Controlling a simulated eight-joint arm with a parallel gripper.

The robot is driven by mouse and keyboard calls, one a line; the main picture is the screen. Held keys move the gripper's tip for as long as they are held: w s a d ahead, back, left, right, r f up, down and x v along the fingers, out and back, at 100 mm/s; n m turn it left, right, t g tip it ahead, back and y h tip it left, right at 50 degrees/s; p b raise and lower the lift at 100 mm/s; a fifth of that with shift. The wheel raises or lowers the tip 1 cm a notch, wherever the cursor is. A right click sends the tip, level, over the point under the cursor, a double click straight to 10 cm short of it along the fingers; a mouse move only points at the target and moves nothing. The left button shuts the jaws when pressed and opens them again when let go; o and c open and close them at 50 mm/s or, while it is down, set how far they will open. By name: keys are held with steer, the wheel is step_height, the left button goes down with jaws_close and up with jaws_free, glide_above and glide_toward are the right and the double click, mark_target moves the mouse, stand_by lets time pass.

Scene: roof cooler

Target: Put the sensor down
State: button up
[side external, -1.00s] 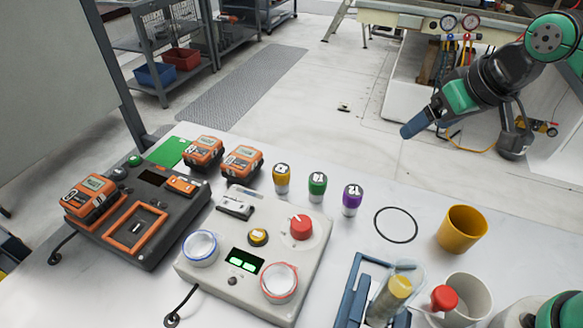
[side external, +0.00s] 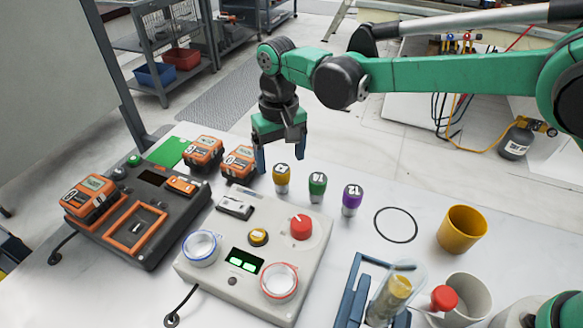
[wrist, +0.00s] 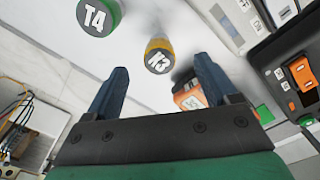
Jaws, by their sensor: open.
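Which thing is the sensor I cannot tell for sure. Orange handheld units with displays are in the side external view: one (side external: 90,196) on the dark docking box (side external: 185,218), one (side external: 203,152) behind it, and one (side external: 236,165) nearest my gripper. My gripper (side external: 280,158) is open and above the back edge of the table, just right of that last unit and behind the yellow-capped cylinder (side external: 281,178). In the wrist view, nothing is held between the fingers (wrist: 162,70). The yellow cap (wrist: 159,58) shows beyond them, and part of an orange unit (wrist: 188,98) lies near the right finger.
Green-capped (side external: 317,186) and purple-capped (side external: 352,198) cylinders stand right of the yellow one. A pale control box (side external: 215,262) has a red knob (side external: 301,227). A black ring (side external: 396,225), yellow cup (side external: 462,229), white cup (side external: 470,296) and blue rack (side external: 349,290) are at right.

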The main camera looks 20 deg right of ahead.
mark_target(281, 169)
steer(key=shift+f, duration=2.4)
jaws_close()
steer(key=shift+r, duration=0.1)
